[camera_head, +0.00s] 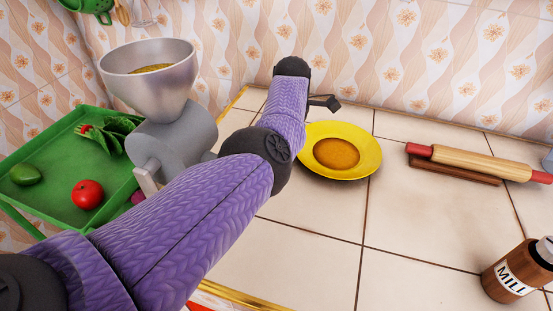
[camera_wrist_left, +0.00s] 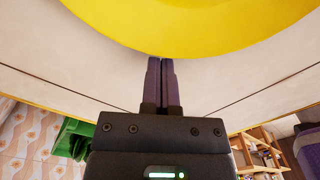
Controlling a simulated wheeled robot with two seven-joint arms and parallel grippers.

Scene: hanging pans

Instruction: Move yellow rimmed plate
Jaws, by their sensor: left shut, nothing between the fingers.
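The plate (camera_head: 361,137) has a wide yellow rim and an orange-brown centre. It lies flat on the tiled counter, near the back wall. In the left wrist view its yellow rim (camera_wrist_left: 195,28) fills the top of the picture. My left gripper (camera_head: 334,103) is beside the plate's far left edge, partly hidden by my purple arm. In the left wrist view its fingers (camera_wrist_left: 162,60) are pressed together, empty, pointing at the rim. I cannot tell whether the fingertips touch the plate. My right gripper is not in view.
A grinder with a metal funnel (camera_head: 150,80) stands left of my arm. A green tray (camera_head: 50,160) holds a tomato (camera_head: 87,194) and greens. A rolling pin (camera_head: 475,161) lies right of the plate. A mill (camera_head: 512,272) is at lower right. The counter (camera_head: 310,245) before the plate is clear.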

